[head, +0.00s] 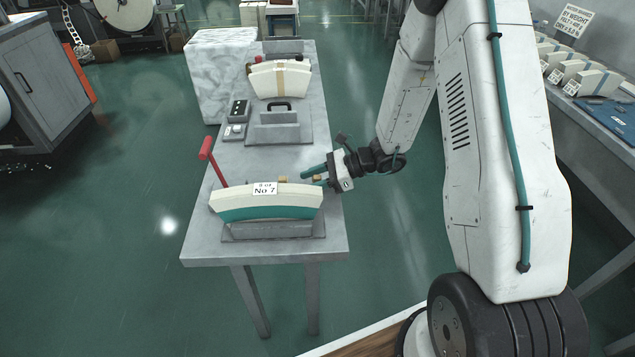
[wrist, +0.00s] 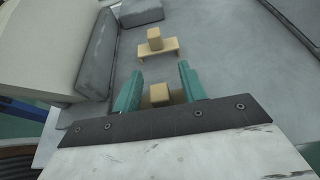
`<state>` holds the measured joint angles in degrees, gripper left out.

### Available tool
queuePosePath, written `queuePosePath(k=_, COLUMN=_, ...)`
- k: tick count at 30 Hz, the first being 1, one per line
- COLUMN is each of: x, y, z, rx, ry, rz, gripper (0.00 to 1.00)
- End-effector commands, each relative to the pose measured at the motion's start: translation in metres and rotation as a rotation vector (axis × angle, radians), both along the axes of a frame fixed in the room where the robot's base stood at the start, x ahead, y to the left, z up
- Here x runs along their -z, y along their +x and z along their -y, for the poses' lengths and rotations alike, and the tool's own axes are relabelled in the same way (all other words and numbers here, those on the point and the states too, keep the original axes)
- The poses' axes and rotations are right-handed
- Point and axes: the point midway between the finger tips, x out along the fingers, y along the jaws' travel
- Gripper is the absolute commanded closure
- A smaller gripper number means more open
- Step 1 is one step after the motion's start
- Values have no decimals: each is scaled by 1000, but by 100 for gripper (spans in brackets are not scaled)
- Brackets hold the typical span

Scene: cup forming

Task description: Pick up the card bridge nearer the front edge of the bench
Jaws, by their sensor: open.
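Two small tan card bridges stand on the grey bench (head: 215,250), behind the No 7 former. One card bridge (head: 317,177) is nearer the bench's right edge; the wrist view shows it (wrist: 160,93) between my fingers. The other card bridge (wrist: 157,45) is farther out, a low table shape with a block on top; it shows in the head view (head: 283,179) to the left. My gripper (head: 312,176) reaches in from the right, low over the bench. Its teal fingers (wrist: 158,80) are open, one on each side of the nearer bridge. The bridge's lower part is partly hidden.
The cream and teal No 7 former (head: 265,203) stands close beside the gripper, on a grey base. A red lever (head: 213,160) is at the left. A grey fixture with a black handle (head: 279,125) and another former (head: 280,80) stand farther back.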

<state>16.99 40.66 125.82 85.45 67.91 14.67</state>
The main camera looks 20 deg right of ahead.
Motion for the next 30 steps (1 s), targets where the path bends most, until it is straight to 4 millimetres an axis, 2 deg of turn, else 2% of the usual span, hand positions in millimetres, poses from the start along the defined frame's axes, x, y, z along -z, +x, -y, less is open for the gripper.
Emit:
queuePosePath(k=6, x=0, y=0, z=-1, rx=0, ry=0, rz=1, gripper=58)
queuePosePath(k=7, x=0, y=0, z=-1, rx=0, ry=0, rz=1, gripper=64)
queuePosePath(k=11, x=0, y=0, z=-1, rx=0, ry=0, rz=1, gripper=100)
queuePosePath(k=23, x=-2, y=0, z=-1, rx=0, ry=-1, rz=2, gripper=100)
queuePosePath(k=30, x=-22, y=1, z=-1, rx=-1, ry=-1, rz=4, gripper=100)
